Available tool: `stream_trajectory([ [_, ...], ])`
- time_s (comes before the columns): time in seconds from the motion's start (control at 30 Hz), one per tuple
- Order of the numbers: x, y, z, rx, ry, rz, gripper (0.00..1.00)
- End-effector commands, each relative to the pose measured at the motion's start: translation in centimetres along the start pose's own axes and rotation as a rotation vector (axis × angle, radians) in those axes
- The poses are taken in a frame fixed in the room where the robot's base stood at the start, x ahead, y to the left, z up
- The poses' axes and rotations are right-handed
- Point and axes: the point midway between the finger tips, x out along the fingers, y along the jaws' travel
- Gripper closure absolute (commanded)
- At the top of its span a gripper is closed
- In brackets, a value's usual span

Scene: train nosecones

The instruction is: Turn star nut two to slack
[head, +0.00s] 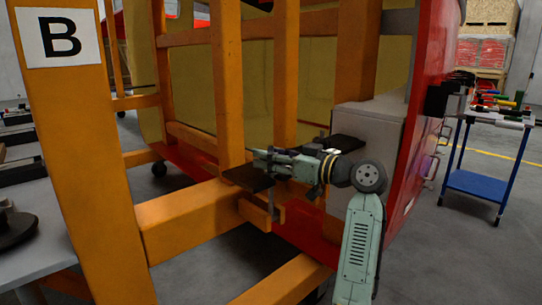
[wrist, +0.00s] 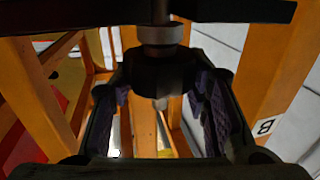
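In the wrist view a dark star nut (wrist: 163,76) sits under a grey metal collar on a threaded shaft (wrist: 160,36). My gripper (wrist: 163,88) has its two fingers, with purple pads, spread wide on the left and right of the nut. Gaps seem to show between pads and nut; contact at the far edges is too dark to tell. In the head view my gripper (head: 262,160) reaches left, low beside the orange frame, just above a dark pad plate (head: 250,178). The nut cannot be made out there, and no number is readable.
Orange frame posts (head: 228,80) and a beam (head: 195,215) stand close around my gripper. A second dark plate (head: 340,143) lies just behind it. A post with a "B" sign (head: 63,40) stands at left. A blue cart (head: 482,180) stands at right, with open floor before it.

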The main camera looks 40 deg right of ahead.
Motion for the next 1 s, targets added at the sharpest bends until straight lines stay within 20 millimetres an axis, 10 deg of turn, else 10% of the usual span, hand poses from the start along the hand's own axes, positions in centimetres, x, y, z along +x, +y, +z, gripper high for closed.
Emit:
stream_trajectory([
  [0.63,-0.5,0.1,0.0,0.001,0.001,0.002,0.38],
  [1.0,-7.6,0.1,0.0,0.001,0.002,0.004,0.38],
])
